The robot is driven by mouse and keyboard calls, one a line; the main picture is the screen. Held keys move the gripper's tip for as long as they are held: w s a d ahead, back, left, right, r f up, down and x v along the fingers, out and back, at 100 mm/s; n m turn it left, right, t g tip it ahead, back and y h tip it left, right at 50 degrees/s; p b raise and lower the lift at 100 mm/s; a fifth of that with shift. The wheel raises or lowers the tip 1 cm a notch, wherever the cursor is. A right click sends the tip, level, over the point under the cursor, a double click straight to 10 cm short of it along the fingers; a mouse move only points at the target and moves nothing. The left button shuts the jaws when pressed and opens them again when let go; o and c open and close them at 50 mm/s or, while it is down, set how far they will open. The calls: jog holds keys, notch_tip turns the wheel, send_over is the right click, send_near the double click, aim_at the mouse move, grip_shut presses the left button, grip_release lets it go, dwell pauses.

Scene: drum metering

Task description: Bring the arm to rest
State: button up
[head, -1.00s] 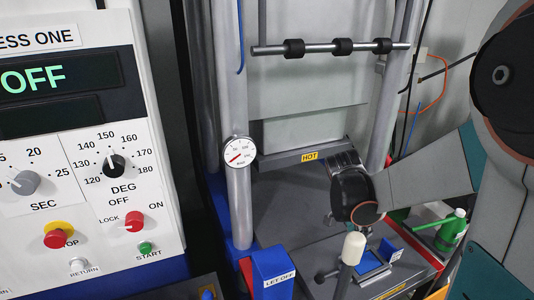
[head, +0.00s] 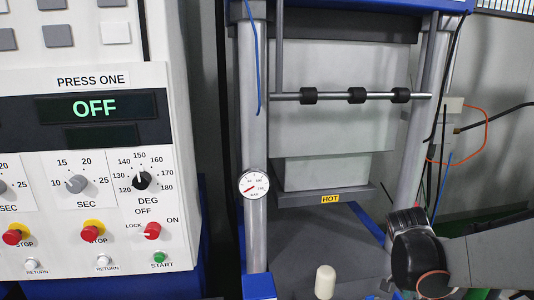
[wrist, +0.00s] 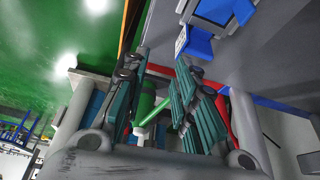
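My arm shows at the lower right of the head view, ending in a dark rounded wrist joint with an orange ring; its fingers cannot be made out there. In the wrist view my gripper (wrist: 162,64) has its two teal, ribbed fingers apart, with a clear gap and nothing held between them. A green bottle with a white spout (wrist: 146,115) shows through the gap, beyond the fingers.
The press (head: 335,110) stands behind the arm, with a "HOT" label (head: 330,199) and a round gauge (head: 253,185). The control panel (head: 85,180) reads "OFF" at left. A pale knob (head: 325,282) rises at the bottom. An orange cable (head: 485,125) hangs right.

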jog(key=a+r+n+t+y+b, duration=0.1)
jog(key=a+r+n+t, duration=0.15)
jog(key=a+n, duration=0.3)
jog(key=a+r+n+t+y+b, duration=0.1)
jog(key=a+r+n, duration=0.3)
jog(key=a, duration=0.3)
jog(key=s+a+n+t+y, duration=0.2)
jog(key=s+a+n+t, duration=0.1)
jog(key=s+a+n, duration=0.3)
jog(key=s+a+b, duration=0.1)
jog(key=s+a, duration=0.1)
jog(key=s, duration=0.2)
jog(key=shift+a+r, duration=0.25)
jog(key=shift+r, duration=0.05)
jog(key=shift+n, duration=0.25)
jog(key=shift+c, duration=0.6)
